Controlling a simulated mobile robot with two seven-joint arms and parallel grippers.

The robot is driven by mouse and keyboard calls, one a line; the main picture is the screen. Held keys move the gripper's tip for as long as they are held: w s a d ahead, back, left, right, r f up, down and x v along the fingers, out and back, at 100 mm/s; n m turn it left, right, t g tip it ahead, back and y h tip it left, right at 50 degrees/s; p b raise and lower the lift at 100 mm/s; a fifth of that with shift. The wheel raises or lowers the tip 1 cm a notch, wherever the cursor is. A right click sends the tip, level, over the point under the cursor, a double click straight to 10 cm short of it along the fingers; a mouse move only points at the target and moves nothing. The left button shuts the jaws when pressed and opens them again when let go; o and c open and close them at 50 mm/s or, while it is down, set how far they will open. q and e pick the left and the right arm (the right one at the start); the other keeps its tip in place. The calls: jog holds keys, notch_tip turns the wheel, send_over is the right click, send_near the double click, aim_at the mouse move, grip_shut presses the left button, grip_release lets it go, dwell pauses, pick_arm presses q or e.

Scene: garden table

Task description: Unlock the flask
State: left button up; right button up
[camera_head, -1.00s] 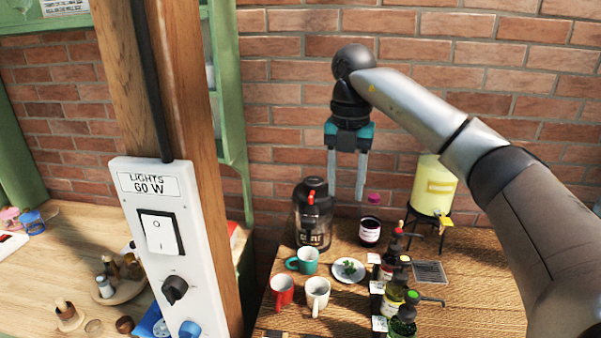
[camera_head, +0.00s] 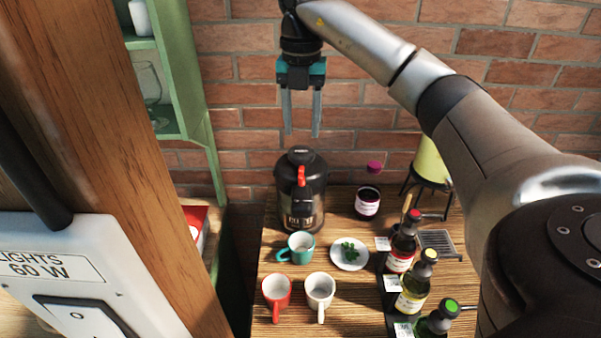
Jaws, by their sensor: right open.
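The flask (camera_head: 301,200) is a dark, rounded vessel with a black lid and a red catch (camera_head: 301,176) on its upper front. It stands upright at the back of the wooden table, close to the brick wall. My right gripper (camera_head: 301,132) has teal mounts and two grey fingers pointing down. It is open and empty, and in the picture it shows just above the flask's lid, apart from it. How far it is from the flask in depth is hard to tell. My left gripper is not in view.
A teal mug (camera_head: 300,247), red mug (camera_head: 277,291) and white mug (camera_head: 320,290) stand in front of the flask. A plate with green leaves (camera_head: 349,253), a dark jar (camera_head: 367,203) and several bottles (camera_head: 414,288) are right. A wooden post (camera_head: 120,150) with a switch panel (camera_head: 85,275) blocks the left.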

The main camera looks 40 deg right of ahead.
aim_at(302, 176)
notch_tip(302, 176, down, 12)
jog(key=shift+d+f+p, duration=0.1)
jog(key=shift+f+p, duration=0.05)
jog(key=shift+p, duration=0.15)
jog(key=shift+w, duration=0.1)
grip_shut()
dwell(0.3)
